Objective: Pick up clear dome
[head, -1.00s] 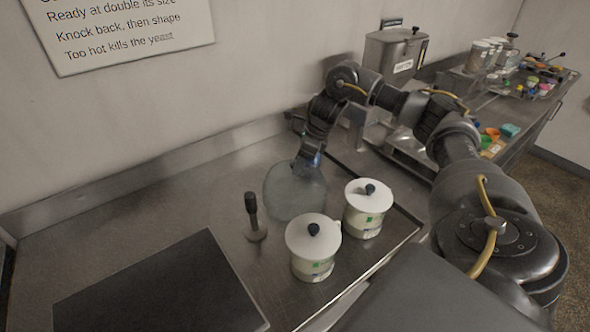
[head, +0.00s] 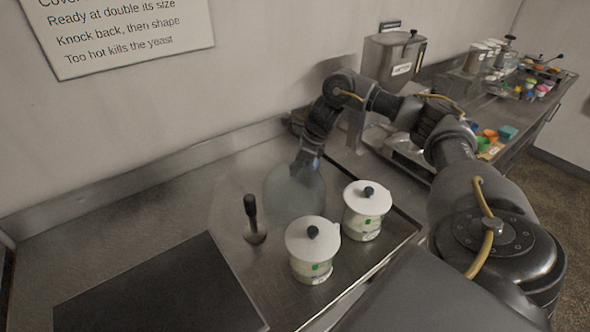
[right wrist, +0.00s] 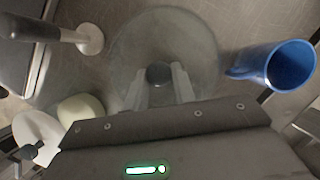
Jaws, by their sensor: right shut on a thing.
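The clear dome (head: 292,200) is a see-through round cover on the steel counter, left of two white-lidded pots. In the right wrist view the dome (right wrist: 165,35) is a faint round disc with a dark knob (right wrist: 158,73) at its middle. My right gripper (right wrist: 159,78) is above the dome, its two pale fingers shut on the knob from both sides. In the head view my right gripper (head: 308,160) comes down onto the dome's top, and the fingertips are hard to make out. I cannot tell whether the dome's rim touches the counter. My left gripper is not in view.
Two lidded pots, one in front (head: 312,262) and one at right (head: 366,222), stand close to the dome. A black-handled tool (head: 252,220) stands left of it. A blue cup (right wrist: 285,66) is close by in the wrist view. A dark mat (head: 160,290) lies front left.

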